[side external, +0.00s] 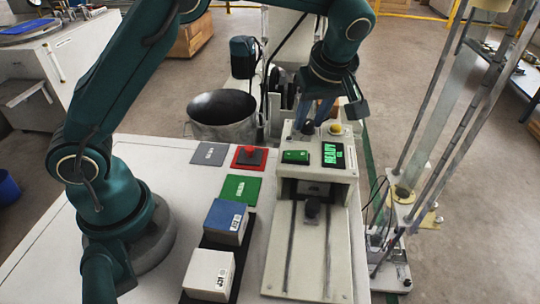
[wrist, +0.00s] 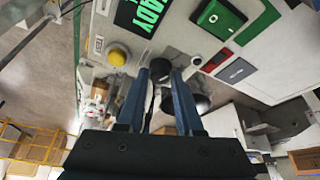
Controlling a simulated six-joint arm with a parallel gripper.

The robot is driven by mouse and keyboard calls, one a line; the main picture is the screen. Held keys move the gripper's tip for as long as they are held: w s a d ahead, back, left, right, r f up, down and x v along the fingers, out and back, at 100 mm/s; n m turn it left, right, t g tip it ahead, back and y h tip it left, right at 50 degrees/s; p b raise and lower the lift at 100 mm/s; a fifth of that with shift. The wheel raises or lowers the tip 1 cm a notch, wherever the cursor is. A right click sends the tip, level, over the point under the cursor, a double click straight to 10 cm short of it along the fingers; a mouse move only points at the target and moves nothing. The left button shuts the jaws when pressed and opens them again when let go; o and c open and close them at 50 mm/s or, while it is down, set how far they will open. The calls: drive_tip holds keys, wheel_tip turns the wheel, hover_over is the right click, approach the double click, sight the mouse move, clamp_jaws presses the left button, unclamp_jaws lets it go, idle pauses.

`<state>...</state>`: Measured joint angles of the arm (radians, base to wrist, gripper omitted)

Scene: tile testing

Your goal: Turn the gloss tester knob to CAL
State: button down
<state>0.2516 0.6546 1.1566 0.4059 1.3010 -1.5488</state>
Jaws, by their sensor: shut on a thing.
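The gloss tester (side external: 352,170) is a cream machine on the right of the white table. Its black knob (side external: 308,127) is on the top panel, left of a yellow dome (side external: 336,128). My gripper (side external: 318,112) reaches down from above with its blue fingers at the knob. In the wrist view the fingertips (wrist: 161,72) are closed around the knob (wrist: 160,66), one on each side. The fingers partly hide the knob, and I cannot read its setting. The tester's dark display (side external: 333,155) shows READY in green, with smaller text I cannot make out. A green button (side external: 295,157) is beside it.
A blue-topped box (side external: 226,221) and a white box (side external: 209,274) stand on a black strip. Grey (side external: 209,153), red (side external: 249,157) and green (side external: 240,189) pads lie left of the tester. A metal pot (side external: 222,108) stands behind. A tall frame (side external: 440,120) rises at right.

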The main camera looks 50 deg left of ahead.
drive_tip(key=c, duration=0.6)
unclamp_jaws()
drive_tip(key=shift+o, duration=0.2)
drive_tip(key=shift+v, duration=2.6)
